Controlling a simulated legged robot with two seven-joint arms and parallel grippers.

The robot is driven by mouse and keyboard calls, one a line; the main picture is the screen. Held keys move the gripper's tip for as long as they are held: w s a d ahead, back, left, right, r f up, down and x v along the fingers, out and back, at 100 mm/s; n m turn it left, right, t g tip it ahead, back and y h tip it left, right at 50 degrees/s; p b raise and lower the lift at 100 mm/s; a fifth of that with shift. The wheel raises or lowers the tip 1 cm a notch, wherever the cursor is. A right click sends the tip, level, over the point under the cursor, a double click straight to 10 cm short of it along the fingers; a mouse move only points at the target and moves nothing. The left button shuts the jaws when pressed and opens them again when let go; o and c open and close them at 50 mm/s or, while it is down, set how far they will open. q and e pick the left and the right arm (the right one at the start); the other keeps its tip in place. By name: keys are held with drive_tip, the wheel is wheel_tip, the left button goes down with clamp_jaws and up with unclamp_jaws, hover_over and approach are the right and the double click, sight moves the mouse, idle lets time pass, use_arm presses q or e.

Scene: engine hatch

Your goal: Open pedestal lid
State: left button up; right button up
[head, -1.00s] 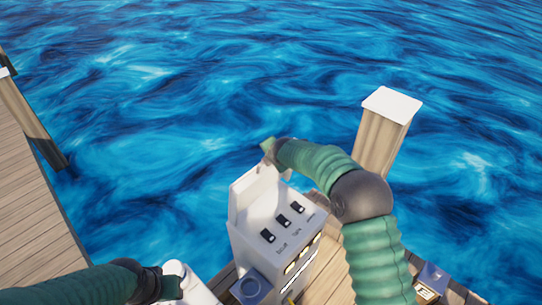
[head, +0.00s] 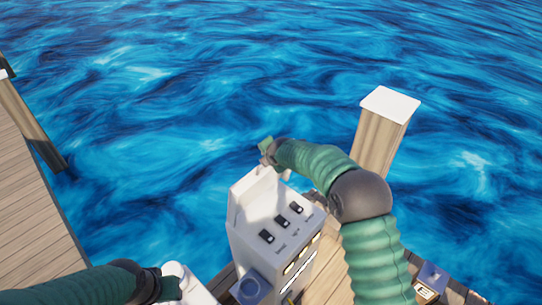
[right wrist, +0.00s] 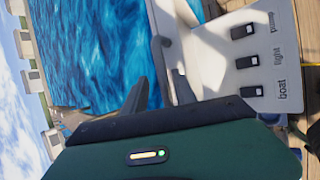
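The white pedestal (head: 262,248) stands on the dock at the bottom middle of the head view. Its lid (head: 257,192) stands raised at the far-left side, and the switch panel is exposed. The right wrist view shows the panel (right wrist: 283,62) with three dark switches, and the lid (right wrist: 172,22) to its left. My right gripper (head: 266,150) is just above the lid's upper edge. In the right wrist view its fingers (right wrist: 160,85) are apart, beside the lid; contact is unclear. My left gripper (head: 172,287) is low at the left, with its fingers not clearly visible.
A wooden post (head: 382,140) with a white cap stands behind my right arm. A plank dock (head: 30,215) runs along the left. Open water (head: 200,100) lies beyond the pedestal. A small blue-grey box (head: 432,278) is at the lower right.

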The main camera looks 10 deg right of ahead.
drive_tip(key=b+v, duration=0.3)
drive_tip(key=v, duration=1.3)
drive_tip(key=shift+a+r, duration=0.1)
drive_tip(key=shift+s, duration=0.1)
drive_tip(key=s+d+f+m+g+b, duration=0.3)
drive_tip(key=s+f+m+b, duration=0.1)
drive_tip(key=s+f+m, duration=0.8)
drive_tip(key=s+d+f+m+g+b, duration=0.2)
drive_tip(key=s+d+f+m+b, duration=0.2)
drive_tip(key=s+f+m, duration=0.8)
drive_tip(key=s+f+b, duration=0.1)
drive_tip(key=s, duration=0.5)
drive_tip(key=shift+d+g+h, duration=0.2)
drive_tip(key=shift+g+h, duration=0.1)
drive_tip(key=shift+g, duration=0.1)
